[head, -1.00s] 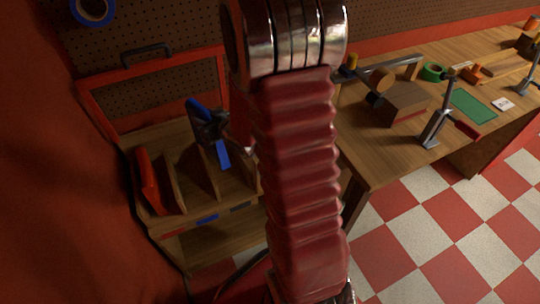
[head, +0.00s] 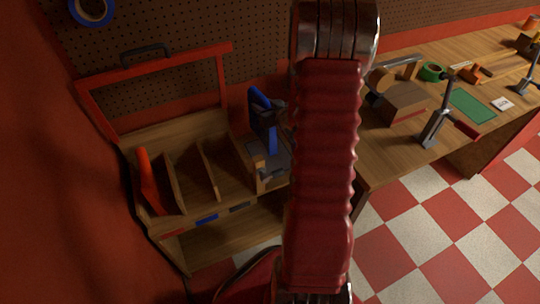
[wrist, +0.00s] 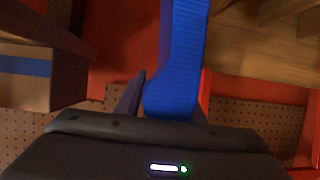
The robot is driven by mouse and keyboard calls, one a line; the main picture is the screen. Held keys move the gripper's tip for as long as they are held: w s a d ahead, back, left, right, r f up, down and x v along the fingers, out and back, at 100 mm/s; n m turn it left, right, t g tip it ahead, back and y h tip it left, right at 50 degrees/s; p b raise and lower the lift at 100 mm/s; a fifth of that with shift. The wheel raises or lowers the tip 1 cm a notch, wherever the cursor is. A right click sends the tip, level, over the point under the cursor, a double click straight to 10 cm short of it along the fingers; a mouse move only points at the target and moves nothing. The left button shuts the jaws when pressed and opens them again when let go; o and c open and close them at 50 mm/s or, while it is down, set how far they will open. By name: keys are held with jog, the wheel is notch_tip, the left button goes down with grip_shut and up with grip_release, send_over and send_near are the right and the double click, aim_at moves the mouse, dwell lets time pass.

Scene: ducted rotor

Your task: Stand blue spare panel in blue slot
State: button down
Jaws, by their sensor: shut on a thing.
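The blue spare panel (head: 259,107) is held upright, slightly tilted, by my gripper (head: 266,116), to the right of the rack's dividers. In the wrist view the blue panel (wrist: 176,60) stands between my gripper's fingers, of which one dark finger (wrist: 130,95) shows. The wooden rack (head: 165,140) carries a blue label (head: 207,219) on its front edge, marking the blue slot. The compartment behind that label, between wooden dividers, looks empty.
A red panel (head: 148,180) stands in the leftmost compartment. A grey label (head: 240,207) is right of the blue one. A grey thing (head: 268,158) lies below the held panel. A red frame (head: 225,75) rises behind the rack. The workbench (head: 375,165) is at the right.

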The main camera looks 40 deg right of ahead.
jog(key=shift+s+d+f+m+h, duration=0.15)
jog(key=shift+s+d+f+h, duration=0.1)
jog(key=shift+d, duration=0.4)
jog(key=shift+s+d+f+m+h, duration=0.15)
jog(key=shift+s+d, duration=0.05)
jog(key=shift+d, duration=0.4)
jog(key=shift+f, duration=2.9)
jog(key=shift+f, duration=2.2)
